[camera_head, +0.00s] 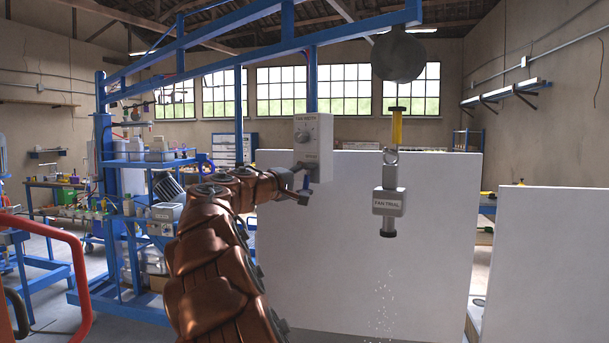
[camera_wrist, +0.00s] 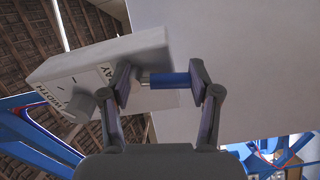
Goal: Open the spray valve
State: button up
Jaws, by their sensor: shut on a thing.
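A grey control box (camera_head: 312,138) hangs on the blue frame, with a round knob on its upper part and small lettering.
A large pale panel (camera_head: 365,250) stands behind the box and the hanging unit. Another pale panel (camera_head: 550,260) is at the right. The blue frame (camera_head: 240,95) rises at the left and overhead. A red tube rail (camera_head: 75,260) is at the near left.

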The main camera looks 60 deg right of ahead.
jog(key=shift+s+r+n+p, duration=0.2)
jog(key=shift+n+p, duration=0.35)
jog(key=shift+n, duration=0.55)
jog(key=shift+s+f, duration=0.1)
jog(key=o, duration=1.2)
jog(key=shift+c, duration=0.2)
jog(key=w+a, duration=0.2)
jog(key=a, duration=1)
